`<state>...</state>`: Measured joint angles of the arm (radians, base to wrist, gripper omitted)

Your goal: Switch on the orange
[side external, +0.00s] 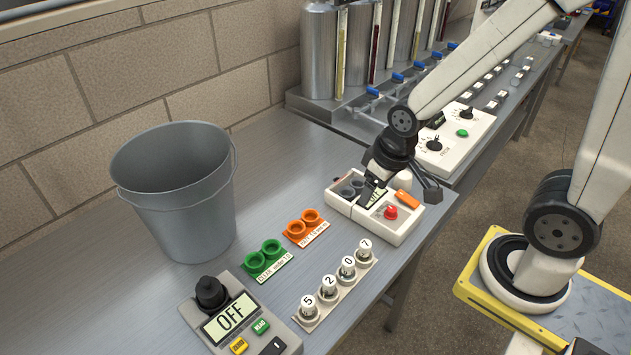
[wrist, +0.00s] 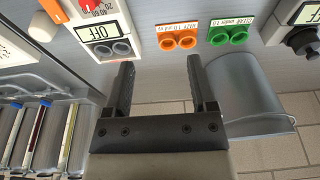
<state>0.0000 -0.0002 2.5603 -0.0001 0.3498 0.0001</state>
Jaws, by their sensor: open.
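A white box device (side external: 398,225) stands on the bench, with an orange rocker switch (side external: 404,199) and a red knob (side external: 391,212). In the wrist view the orange switch (wrist: 54,10) is at the top left edge, and the device's display (wrist: 97,32) reads OFF beside two dark round sockets. My gripper (side external: 378,183) is over the device in the side view and partly hides its display. In the wrist view my gripper (wrist: 162,75) is open with nothing between its fingers. I cannot tell whether it touches the device.
A grey bucket (side external: 178,190) stands left. Orange cups (side external: 303,227), green cups (side external: 265,258) and a rack of numbered white-capped vials (side external: 338,286) stand between. A grey meter (side external: 240,318) reading OFF is in front. Metal tanks (side external: 320,50) and another control box (side external: 455,140) stand behind.

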